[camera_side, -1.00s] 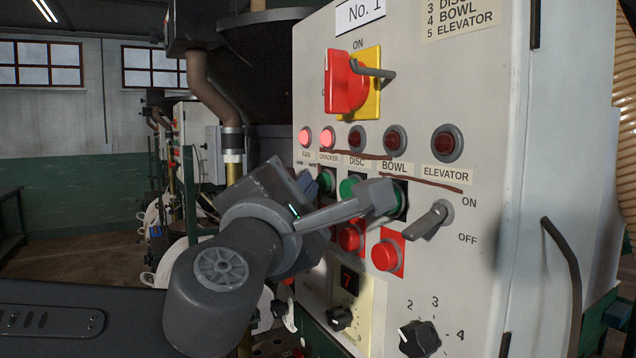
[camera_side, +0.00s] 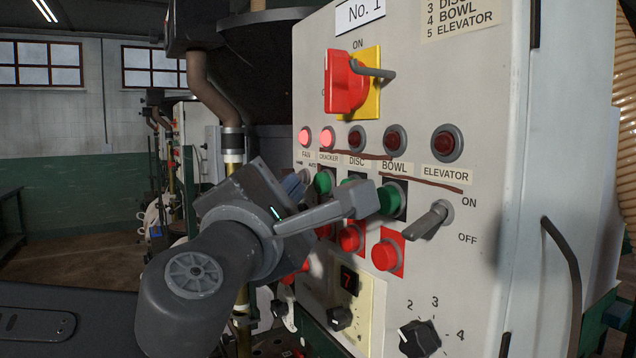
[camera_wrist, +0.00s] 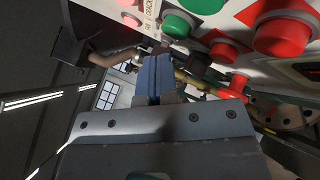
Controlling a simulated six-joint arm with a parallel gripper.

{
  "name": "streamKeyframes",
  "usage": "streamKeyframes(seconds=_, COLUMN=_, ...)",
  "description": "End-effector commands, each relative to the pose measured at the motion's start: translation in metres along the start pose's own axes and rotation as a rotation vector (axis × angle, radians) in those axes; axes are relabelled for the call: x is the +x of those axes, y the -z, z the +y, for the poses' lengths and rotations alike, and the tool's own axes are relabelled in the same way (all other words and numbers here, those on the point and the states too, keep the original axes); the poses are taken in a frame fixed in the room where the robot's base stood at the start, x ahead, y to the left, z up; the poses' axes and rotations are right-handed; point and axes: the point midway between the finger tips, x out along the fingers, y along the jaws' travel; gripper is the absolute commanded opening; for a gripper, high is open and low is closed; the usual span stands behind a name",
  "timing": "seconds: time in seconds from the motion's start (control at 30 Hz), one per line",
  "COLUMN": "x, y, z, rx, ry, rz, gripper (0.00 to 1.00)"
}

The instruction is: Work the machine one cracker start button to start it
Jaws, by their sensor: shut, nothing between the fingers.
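The machine one panel (camera_side: 480,60) carries a row of lamps above green and red buttons. The green cracker start button (camera_side: 323,182) sits under the CRACKER label. The cracker lamp (camera_side: 327,137) glows bright red, like the fan lamp (camera_side: 305,137) beside it. My gripper (camera_side: 366,199) is shut and empty, in front of the button rows and apparently clear of the panel. It partly hides the green disc button (camera_side: 351,181). In the wrist view the shut fingers (camera_wrist: 154,77) show below a green button (camera_wrist: 177,25), with a gap between them.
Red buttons (camera_side: 387,255) sit below, and a grey ON/OFF lever (camera_side: 428,219) sticks out further right. A red rotary switch (camera_side: 346,82) stands out above. Open room lies left of the panel.

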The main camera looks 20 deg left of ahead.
Motion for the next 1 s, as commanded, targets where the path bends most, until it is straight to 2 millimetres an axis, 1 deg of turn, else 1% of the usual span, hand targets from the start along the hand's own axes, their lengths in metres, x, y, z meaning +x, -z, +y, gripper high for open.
streamKeyframes(seconds=0.17, x=-0.005, y=0.003, z=0.004, rx=-0.001, ry=-0.001, rz=0.000, gripper=0.00)
streamKeyframes(seconds=0.6, x=-0.033, y=0.023, z=0.024, rx=-0.001, ry=-0.001, rz=-0.001, gripper=0.00)
streamKeyframes(seconds=1.0, x=-0.035, y=0.025, z=0.025, rx=0.000, ry=0.000, rz=0.000, gripper=0.00)
